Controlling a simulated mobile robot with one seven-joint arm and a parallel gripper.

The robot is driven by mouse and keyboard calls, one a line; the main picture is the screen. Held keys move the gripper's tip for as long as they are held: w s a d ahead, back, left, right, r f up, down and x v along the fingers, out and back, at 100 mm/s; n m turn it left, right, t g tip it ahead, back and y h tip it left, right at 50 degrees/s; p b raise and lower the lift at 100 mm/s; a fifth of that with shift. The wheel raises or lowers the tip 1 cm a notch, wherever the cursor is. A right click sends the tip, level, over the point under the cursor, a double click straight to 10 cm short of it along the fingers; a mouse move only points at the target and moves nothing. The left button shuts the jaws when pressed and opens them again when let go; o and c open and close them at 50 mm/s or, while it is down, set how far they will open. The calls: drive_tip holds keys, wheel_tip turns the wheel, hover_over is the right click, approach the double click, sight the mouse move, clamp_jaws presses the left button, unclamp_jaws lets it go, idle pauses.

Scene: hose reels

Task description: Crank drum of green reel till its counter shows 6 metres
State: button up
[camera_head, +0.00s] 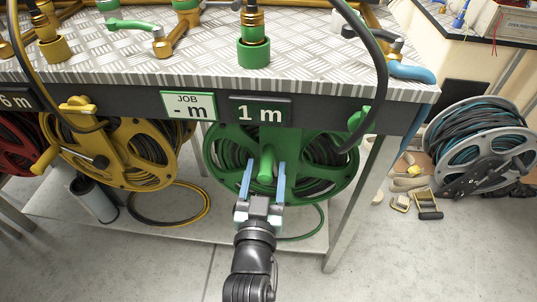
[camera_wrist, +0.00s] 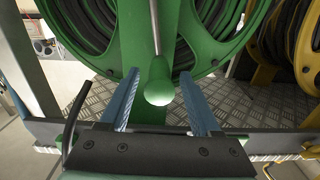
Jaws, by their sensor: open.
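The green reel (camera_head: 330,160) hangs under the bench edge, with dark hose wound on its drum. Its counter (camera_head: 260,111) above reads 1 m. The job plate (camera_head: 188,105) beside it reads "JOB - m". The green crank handle (camera_head: 266,158) points out from the drum; its rounded knob (camera_wrist: 160,88) shows in the wrist view. My gripper (camera_head: 266,168) is open, with its two blue fingers on either side of the handle. In the wrist view the knob lies between the fingers (camera_wrist: 160,92), with gaps visible on both sides.
A yellow reel (camera_head: 125,150) hangs to the left, with a red reel (camera_head: 18,150) beyond it. A bench leg (camera_head: 350,210) stands right of the green reel. A grey reel with blue hose (camera_head: 480,140) stands at the right. Brass fittings (camera_head: 253,35) stand on the benchtop.

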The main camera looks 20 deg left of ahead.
sight(268, 154)
drive_tip(key=shift+b+x, duration=0.4)
drive_tip(key=shift+x, duration=2.15)
clamp_jaws()
